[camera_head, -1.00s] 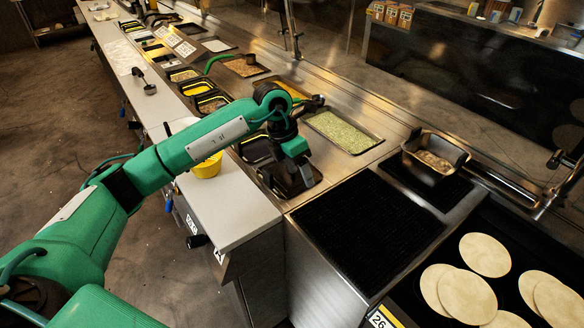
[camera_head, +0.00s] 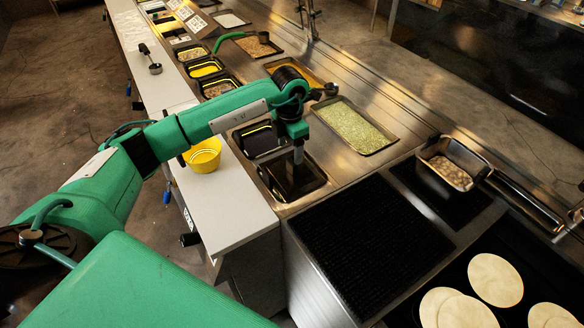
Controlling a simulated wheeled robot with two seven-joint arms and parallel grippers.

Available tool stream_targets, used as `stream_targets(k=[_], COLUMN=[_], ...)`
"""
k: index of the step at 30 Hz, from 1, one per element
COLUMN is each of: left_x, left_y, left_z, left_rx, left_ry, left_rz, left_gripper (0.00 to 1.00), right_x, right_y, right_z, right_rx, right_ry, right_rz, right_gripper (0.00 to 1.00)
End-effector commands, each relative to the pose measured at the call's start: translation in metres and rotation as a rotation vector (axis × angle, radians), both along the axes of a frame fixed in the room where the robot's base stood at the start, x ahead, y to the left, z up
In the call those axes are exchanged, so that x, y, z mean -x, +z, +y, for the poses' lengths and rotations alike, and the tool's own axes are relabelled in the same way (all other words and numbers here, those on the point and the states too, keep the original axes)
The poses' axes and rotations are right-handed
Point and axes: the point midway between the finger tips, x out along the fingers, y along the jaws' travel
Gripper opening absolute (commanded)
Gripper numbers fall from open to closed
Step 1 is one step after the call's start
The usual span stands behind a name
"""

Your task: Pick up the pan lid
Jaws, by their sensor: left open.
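My left arm comes in from the left, and its gripper (camera_head: 298,158) points down over a dark rectangular pan (camera_head: 312,187) set into the metal counter. The gripper is open, with its fingers seen nearly edge-on; I cannot tell whether they touch anything. A second dark pan (camera_head: 262,145) sits just beyond, to the upper left. I cannot clearly make out a separate pan lid; the dark surface under the gripper may be a lid or an empty pan. My right gripper is not in view.
A yellow bowl (camera_head: 203,160) stands on the white counter (camera_head: 225,205) at left. A tray of shredded green food (camera_head: 355,127) lies right of the gripper. A black grill (camera_head: 370,240), a handled pan of beans (camera_head: 452,170) and several tortillas (camera_head: 495,280) are at the right.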

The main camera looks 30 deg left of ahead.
Motion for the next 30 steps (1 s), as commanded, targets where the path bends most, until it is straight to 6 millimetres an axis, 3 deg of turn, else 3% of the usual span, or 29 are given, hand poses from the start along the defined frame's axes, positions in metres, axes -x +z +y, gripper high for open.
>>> stream_targets(k=[9, 18, 26, 27, 30], left_x=[0.002, 0.005, 0.004, 0.004, 0.004], left_y=[-0.022, -0.06, -0.066, -0.066, -0.066], left_z=[-0.002, -0.003, -0.003, -0.003, -0.003], left_rx=[0.0, 0.001, 0.001, 0.001, 0.001], left_ry=[0.0, 0.0, -0.001, -0.001, -0.001], left_rz=[0.002, 0.001, -0.001, -0.001, -0.001], left_gripper=[0.66, 0.66, 0.66, 0.64, 0.45], right_x=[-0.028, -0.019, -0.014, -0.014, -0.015], right_y=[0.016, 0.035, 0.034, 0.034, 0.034], right_z=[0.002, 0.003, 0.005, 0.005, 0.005], right_rx=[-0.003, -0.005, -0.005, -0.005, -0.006], right_ry=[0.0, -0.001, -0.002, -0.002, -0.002], right_rz=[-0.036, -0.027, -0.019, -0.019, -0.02], right_gripper=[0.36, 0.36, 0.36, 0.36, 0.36])
